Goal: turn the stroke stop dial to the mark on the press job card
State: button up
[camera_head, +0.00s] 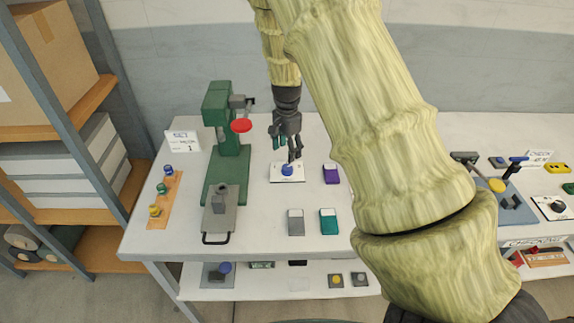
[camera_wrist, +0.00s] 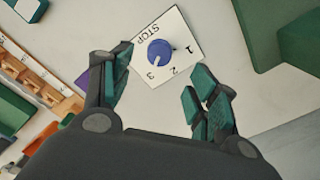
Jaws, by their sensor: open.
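The stroke stop dial is a blue knob (camera_head: 287,170) on a white plate on the bench, right of the green press (camera_head: 228,170). In the wrist view the knob (camera_wrist: 159,52) sits on its plate (camera_wrist: 185,38), marked STOP, 1, 2 and 3. I cannot tell which mark it points to. A white job card (camera_head: 182,140) stands left of the press; it reads SET, a small unclear word, and 1. My gripper (camera_head: 289,152) is open just above the dial. In the wrist view its fingers (camera_wrist: 158,74) are apart and empty, with the knob beyond their tips.
A purple box (camera_head: 331,174) lies right of the dial; grey (camera_head: 295,222) and teal (camera_head: 328,221) boxes lie in front. A wooden strip (camera_head: 164,200) with coloured knobs is at the left.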

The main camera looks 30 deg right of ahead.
aim_at(287, 167)
jog(key=shift+f+p, duration=1.15)
jog(key=shift+f, duration=2.95)
jog(key=c, duration=1)
